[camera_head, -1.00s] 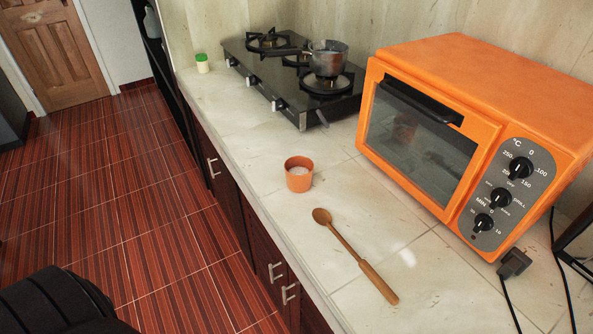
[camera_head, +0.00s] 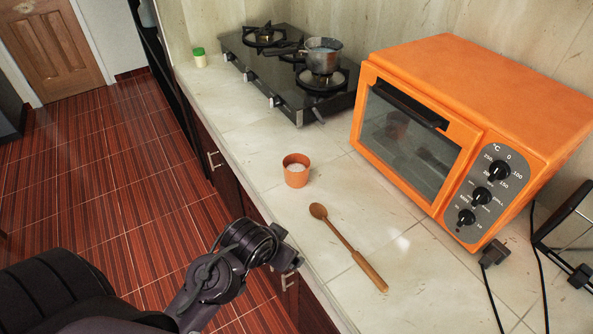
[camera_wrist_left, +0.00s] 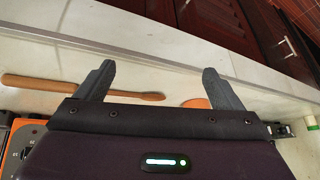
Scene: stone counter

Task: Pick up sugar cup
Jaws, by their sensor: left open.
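The sugar cup (camera_head: 296,177) is a small orange cup with white sugar inside, upright on the pale stone counter. Its orange edge also shows in the left wrist view (camera_wrist_left: 196,103), mostly hidden behind my gripper. My left gripper (camera_head: 286,259) is at the counter's front edge, below and apart from the cup in the head view. In the left wrist view its two fingers (camera_wrist_left: 158,67) are spread wide with nothing between them. My right gripper is in neither view.
A wooden spoon (camera_head: 346,244) lies right of the cup. An orange oven (camera_head: 480,95) stands behind it at the right. A black gas hob (camera_head: 262,75) with a metal pot (camera_head: 323,56) is at the back. A green-lidded jar (camera_head: 199,58) stands far left. Counter around the cup is clear.

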